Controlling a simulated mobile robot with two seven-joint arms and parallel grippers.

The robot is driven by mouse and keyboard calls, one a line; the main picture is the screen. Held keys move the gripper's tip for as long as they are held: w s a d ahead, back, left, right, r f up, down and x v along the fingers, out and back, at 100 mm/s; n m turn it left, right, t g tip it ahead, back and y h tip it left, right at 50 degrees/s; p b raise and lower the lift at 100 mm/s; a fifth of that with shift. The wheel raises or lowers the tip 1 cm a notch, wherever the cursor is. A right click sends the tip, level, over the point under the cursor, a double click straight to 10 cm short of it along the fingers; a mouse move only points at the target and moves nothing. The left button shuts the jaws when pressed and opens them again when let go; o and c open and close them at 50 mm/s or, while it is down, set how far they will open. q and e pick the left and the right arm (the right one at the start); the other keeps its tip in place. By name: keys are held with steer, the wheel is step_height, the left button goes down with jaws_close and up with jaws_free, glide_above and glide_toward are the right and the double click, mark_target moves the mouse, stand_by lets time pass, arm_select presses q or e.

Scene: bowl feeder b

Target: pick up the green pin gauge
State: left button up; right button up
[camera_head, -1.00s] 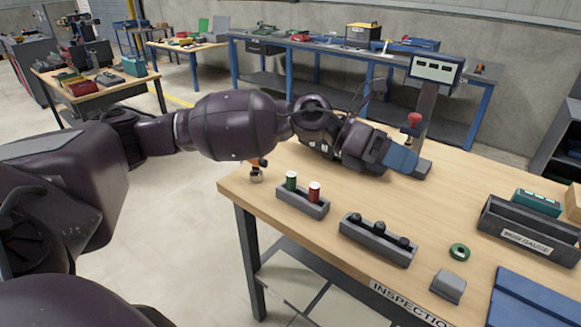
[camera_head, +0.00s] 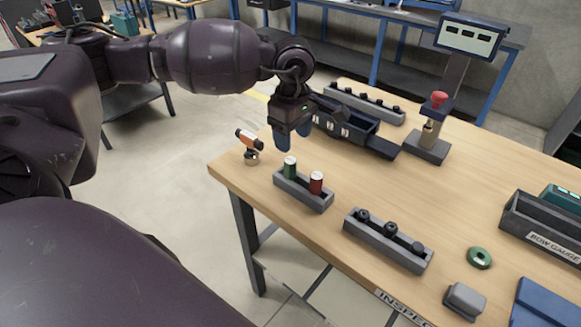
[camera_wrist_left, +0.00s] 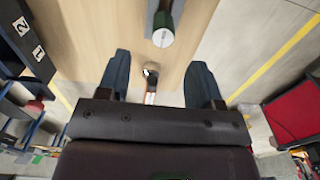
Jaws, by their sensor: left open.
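The green pin gauge (camera_head: 290,169) stands upright with a pale top in the left end of a small grey holder (camera_head: 318,205) near the table's left corner. A red pin gauge (camera_head: 316,183) stands beside it. My left gripper (camera_head: 294,140) points down just above and behind the green pin gauge. It is open and empty, its blue fingers apart from the pin. In the left wrist view, the green pin gauge (camera_wrist_left: 164,27) shows at the top, beyond the spread fingers (camera_wrist_left: 160,80). My right gripper is in neither view.
An orange-and-black tool (camera_head: 248,140) stands at the table's left corner. A grey rack with black pieces (camera_head: 387,241) lies to the right. A dark numbered tray (camera_head: 350,128) is behind the gripper, and a gauge stand with a display (camera_head: 428,149) stands farther back.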

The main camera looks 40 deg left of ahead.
mark_target(290, 160)
arm_select(q)
step_height(290, 160, down, 5)
steer(key=shift+r, duration=0.1)
steer(key=f, duration=0.5)
steer(key=shift+s+a, duration=0.15)
steer(key=shift+s, duration=0.05)
steer(key=c, duration=1)
